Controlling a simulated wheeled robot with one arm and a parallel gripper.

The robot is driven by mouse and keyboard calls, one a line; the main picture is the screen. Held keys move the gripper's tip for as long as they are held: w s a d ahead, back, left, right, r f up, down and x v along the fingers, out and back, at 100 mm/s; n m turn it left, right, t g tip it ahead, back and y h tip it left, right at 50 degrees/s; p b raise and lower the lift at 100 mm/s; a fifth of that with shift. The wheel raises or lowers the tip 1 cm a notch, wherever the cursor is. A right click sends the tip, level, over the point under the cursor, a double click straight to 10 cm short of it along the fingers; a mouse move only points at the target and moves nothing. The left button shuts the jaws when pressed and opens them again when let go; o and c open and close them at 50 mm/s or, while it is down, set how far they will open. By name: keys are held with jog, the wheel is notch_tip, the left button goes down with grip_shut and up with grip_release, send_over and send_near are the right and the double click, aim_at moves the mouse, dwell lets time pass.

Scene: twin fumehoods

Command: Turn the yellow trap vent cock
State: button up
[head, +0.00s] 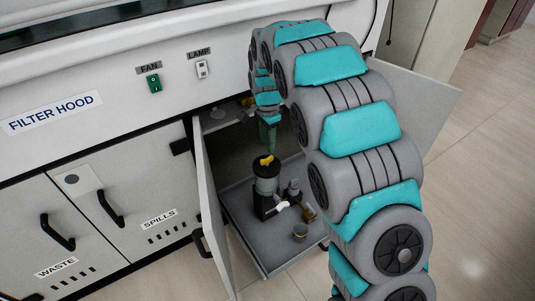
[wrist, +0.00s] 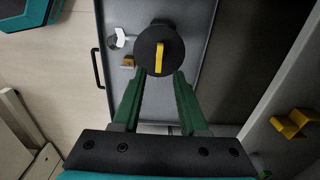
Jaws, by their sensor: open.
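A yellow cock handle (head: 267,160) sits on the round black top of a dark upright trap (head: 266,184) in the open cabinet. In the wrist view the yellow handle (wrist: 160,58) lies straight across the black disc (wrist: 148,46), nearly in line with the fingers. My gripper (wrist: 157,76) is open, with its green fingertips at the near edge of the disc, either side of the handle's line. Nothing is between the fingers. In the head view my gripper (head: 269,150) is just above the trap; I cannot tell whether it touches.
A grey pull-out tray (head: 240,215) carries the trap, a white lever (head: 282,206) and a small yellow-topped cup (head: 300,231). The open cabinet door (head: 211,220) stands to the left. Another yellow handle (wrist: 295,122) is at the right in the wrist view.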

aim_at(268, 158)
notch_tip(268, 158, down, 6)
jog(key=shift+r, duration=0.2)
grip_shut()
dwell(0.6)
